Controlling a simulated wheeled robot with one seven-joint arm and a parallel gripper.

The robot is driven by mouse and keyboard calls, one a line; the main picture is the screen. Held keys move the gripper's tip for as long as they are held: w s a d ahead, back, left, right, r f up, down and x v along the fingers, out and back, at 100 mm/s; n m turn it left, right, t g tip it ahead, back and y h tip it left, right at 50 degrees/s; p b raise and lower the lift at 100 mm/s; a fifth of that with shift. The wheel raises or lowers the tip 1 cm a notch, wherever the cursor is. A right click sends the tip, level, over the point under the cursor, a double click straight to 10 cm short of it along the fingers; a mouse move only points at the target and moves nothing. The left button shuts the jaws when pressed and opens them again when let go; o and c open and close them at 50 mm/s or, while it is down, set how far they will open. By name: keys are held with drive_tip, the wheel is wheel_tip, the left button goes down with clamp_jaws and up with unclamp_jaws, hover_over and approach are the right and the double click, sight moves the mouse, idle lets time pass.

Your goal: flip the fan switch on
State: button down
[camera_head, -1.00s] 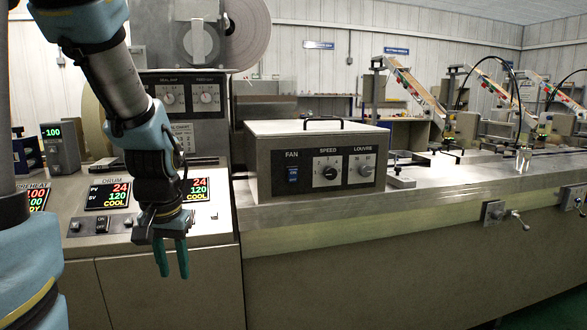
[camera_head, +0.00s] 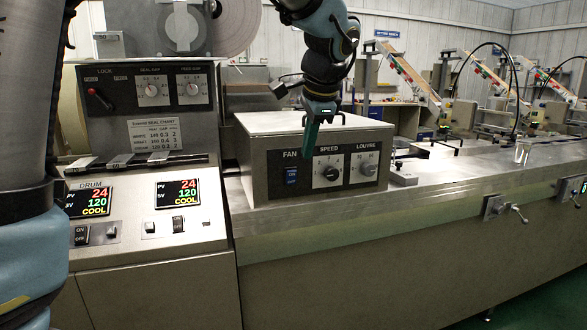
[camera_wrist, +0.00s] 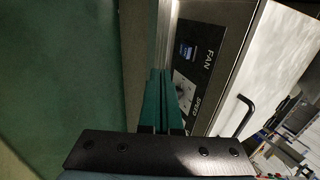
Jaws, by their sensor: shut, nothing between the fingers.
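The fan switch (camera_head: 291,175) is a small blue rocker under the word FAN on the front of a grey metal box (camera_head: 262,185). It also shows in the wrist view (camera_wrist: 186,52), near the top, just right of my fingertips. I cannot tell which way the rocker is set. My gripper (camera_head: 309,145) is shut and empty, with green fingers pointing down in front of the box's upper front. In the head view the fingertips are a little above and right of the switch. In the wrist view the shut fingers (camera_wrist: 160,80) partly cover the speed dial.
The speed knob (camera_head: 332,173) and louvre knob (camera_head: 369,170) sit right of the switch. A black handle (camera_wrist: 236,115) stands on the box top. A drum control panel (camera_head: 135,205) is at left. The counter right of the box is mostly clear.

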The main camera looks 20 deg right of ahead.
sight(292, 178)
drive_tip(key=w+f+p, duration=0.1)
drive_tip(key=w+f, duration=0.1)
drive_tip(key=w+f+p, duration=0.1)
drive_tip(key=w+f, duration=0.1)
drive_tip(key=f, duration=0.1)
drive_tip(key=w+f+p, duration=0.2)
drive_tip(key=w+f, duration=0.1)
drive_tip(key=shift+w+d+f, duration=0.1)
drive_tip(key=shift+d, duration=0.25)
drive_tip(key=shift+w+d, duration=0.1)
drive_tip(key=shift+w, duration=0.5)
drive_tip(key=shift+w+r+p, duration=0.3)
drive_tip(key=shift+w+p, duration=0.15)
drive_tip(key=shift+w, duration=0.05)
drive_tip(key=shift+f, duration=0.15)
